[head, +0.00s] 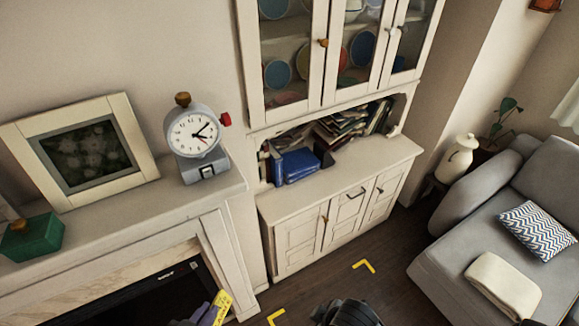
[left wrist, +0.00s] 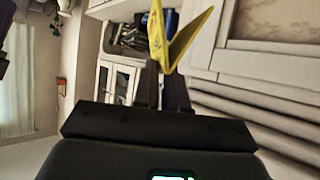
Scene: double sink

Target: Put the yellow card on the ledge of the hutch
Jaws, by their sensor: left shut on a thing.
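The yellow card (head: 222,306) is at the bottom of the head view, left of the middle, with dark marks on it. My left gripper (head: 208,316) is shut on it, its fingers partly cut off by the frame edge. In the left wrist view the card (left wrist: 178,45) is folded in a V and sticks out beyond the fingertips of my left gripper (left wrist: 160,75). The white hutch (head: 335,225) stands behind and to the right. Its ledge (head: 350,165) is a flat top above the lower cabinet, well apart from the card. My right gripper's fingers are not seen.
Blue books (head: 297,166) and piled papers (head: 345,122) occupy the hutch recess; the ledge's front strip is clear. A mantel at left holds a clock (head: 193,134), a picture frame (head: 84,150) and a green box (head: 32,238). A grey sofa (head: 470,240) stands right.

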